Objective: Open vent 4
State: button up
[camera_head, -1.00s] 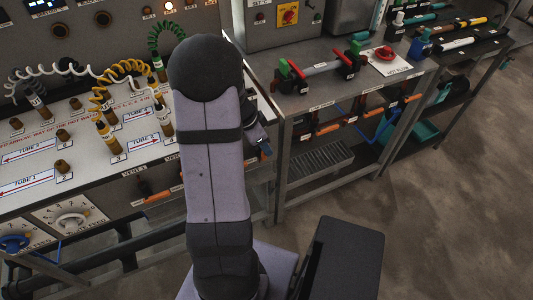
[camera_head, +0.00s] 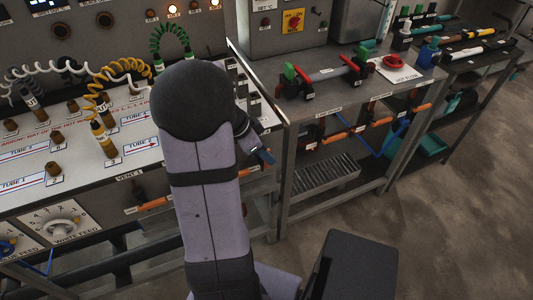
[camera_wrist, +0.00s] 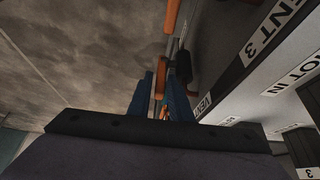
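My gripper (camera_wrist: 162,98) shows in the wrist view as two blue fingers standing apart. An orange handle (camera_wrist: 160,76) shows in the gap between them; I cannot tell whether they touch it. Another orange bar (camera_wrist: 172,14) runs above, beside a dark fitting (camera_wrist: 183,66). A label reading VENT 3 (camera_wrist: 268,32) is at the upper right. A second vent label (camera_wrist: 204,106) is partly hidden, and its number is unreadable. In the head view my gripper (camera_head: 265,155) is at the bench's right front edge; my arm hides much of the vent row.
A second bench (camera_head: 300,112) with orange-handled pipes below (camera_head: 326,136) stands at right. A slatted step (camera_head: 325,176) is underneath. Bare floor lies at right.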

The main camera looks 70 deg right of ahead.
jog(key=shift+s+d+r+t+y+p, duration=0.25)
jog(key=shift+r+t+y+p, duration=0.2)
jog(key=shift+p, duration=2.4)
jog(key=p, duration=0.3)
jog(key=t+y+p, duration=0.1)
jog(key=p, duration=0.2)
jog(key=shift+s+d+f+p, duration=0.15)
jog(key=shift+s+d+p, duration=0.1)
jog(key=shift+p, duration=0.15)
